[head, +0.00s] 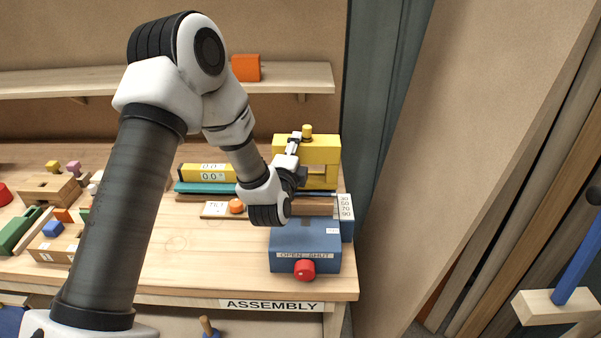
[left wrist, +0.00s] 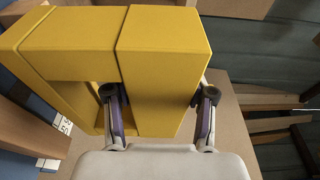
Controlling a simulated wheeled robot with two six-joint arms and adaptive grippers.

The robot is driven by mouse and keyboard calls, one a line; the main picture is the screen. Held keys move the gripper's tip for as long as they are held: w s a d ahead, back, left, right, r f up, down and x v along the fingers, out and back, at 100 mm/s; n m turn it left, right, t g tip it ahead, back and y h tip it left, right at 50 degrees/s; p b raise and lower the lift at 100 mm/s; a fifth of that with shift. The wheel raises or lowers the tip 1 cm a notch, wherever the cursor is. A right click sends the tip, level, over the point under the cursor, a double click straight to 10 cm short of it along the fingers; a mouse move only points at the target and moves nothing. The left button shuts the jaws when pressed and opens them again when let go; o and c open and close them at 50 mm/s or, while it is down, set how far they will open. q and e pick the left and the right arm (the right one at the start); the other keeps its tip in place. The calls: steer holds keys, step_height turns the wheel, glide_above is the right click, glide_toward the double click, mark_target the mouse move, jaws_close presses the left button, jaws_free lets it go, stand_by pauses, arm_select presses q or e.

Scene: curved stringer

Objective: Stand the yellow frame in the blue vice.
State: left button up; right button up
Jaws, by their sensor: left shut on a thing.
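The yellow frame (head: 322,148) is a thick block-like frame with an opening, near the back right of the bench. My left gripper (head: 294,146) is shut on one of its bars; in the left wrist view, the frame (left wrist: 160,65) sits between the two fingers (left wrist: 158,110). The blue vice (head: 300,238) is at the bench's front right, with a red knob (head: 304,270) and an "OPEN SHUT" label on its front. The frame appears behind the vice's front block; its lower end is partly hidden, so I cannot tell whether it touches anything. My right gripper is not in view.
A scale plate (head: 346,207) marked with numbers stands at the vice's right. A yellow bar (head: 207,172) with number labels and an orange knob (head: 236,206) on a card lie left of my gripper. Blocks and toys fill the bench's left. The front middle is clear.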

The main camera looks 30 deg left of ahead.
arm_select(q)
steer(key=f, duration=0.5)
steer(key=shift+w+a+f+p, duration=0.1)
steer(key=shift+w+f+p, duration=0.1)
steer(key=shift+w+p, duration=0.1)
steer(key=shift+s, duration=0.1)
steer(key=shift+s+f, duration=0.1)
steer(key=shift+f, duration=0.05)
steer(key=o, duration=1.5)
steer(key=b+v, duration=0.3)
steer(key=v, duration=0.9)
steer(key=shift+b, duration=0.4)
